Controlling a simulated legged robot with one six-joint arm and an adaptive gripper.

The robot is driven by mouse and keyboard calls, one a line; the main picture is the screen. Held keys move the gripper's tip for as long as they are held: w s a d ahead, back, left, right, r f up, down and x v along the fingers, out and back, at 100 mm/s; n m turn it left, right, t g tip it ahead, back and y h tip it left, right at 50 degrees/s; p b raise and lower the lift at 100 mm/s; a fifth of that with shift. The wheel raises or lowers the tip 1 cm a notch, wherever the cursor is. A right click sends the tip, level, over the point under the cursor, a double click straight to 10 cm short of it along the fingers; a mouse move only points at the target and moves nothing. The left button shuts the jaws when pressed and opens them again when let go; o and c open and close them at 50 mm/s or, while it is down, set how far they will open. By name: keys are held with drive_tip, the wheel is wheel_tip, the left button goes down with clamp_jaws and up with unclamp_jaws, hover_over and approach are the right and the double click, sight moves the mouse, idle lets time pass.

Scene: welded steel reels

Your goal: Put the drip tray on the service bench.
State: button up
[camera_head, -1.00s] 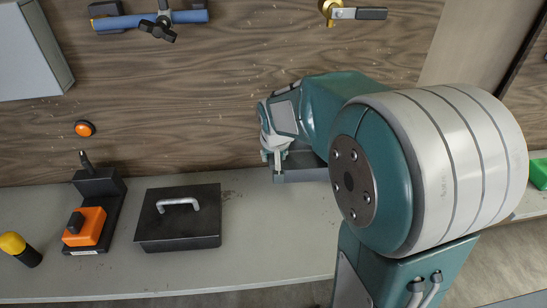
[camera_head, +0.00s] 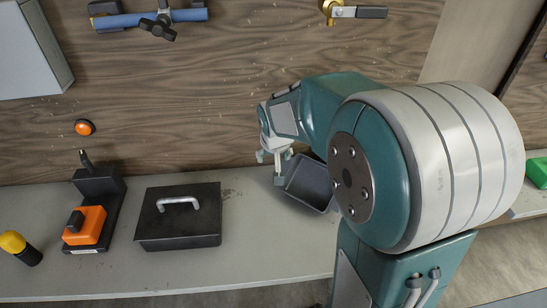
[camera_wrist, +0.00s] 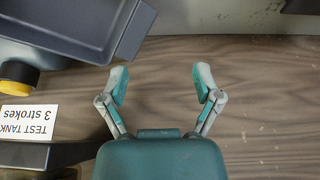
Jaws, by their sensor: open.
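The drip tray (camera_head: 310,184) is a dark grey, shallow, open box. In the head view it sits at the back of the grey service bench (camera_head: 275,240), tilted in the picture, partly hidden by my arm. I cannot tell whether it rests flat on the bench. My gripper (camera_head: 270,165) is just left of the tray, near the wood panel. In the wrist view my gripper (camera_wrist: 162,84) is open with nothing between its fingers. The tray (camera_wrist: 70,25) shows at upper left there, apart from the fingertips.
A black box with a handle (camera_head: 178,226) stands on the bench, with an orange-and-black device (camera_head: 88,222) and a yellow-capped item (camera_head: 20,248) farther left. In the wrist view a "TEST TANK 3 strokes" label (camera_wrist: 27,122) is near a yellow-and-black part (camera_wrist: 18,76). Bare bench lies in front of the tray.

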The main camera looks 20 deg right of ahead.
drive_tip(key=v, duration=1.1)
drive_tip(key=s+a+n, duration=0.1)
drive_tip(key=s+a, duration=0.2)
drive_tip(key=s, duration=0.6)
drive_tip(key=s+a+n+t+y, duration=0.1)
drive_tip(key=s+a+n, duration=0.1)
drive_tip(key=s, duration=0.7)
drive_tip(key=shift+s+a+f, duration=0.3)
drive_tip(key=shift+a+f, duration=0.15)
drive_tip(key=shift+a, duration=0.1)
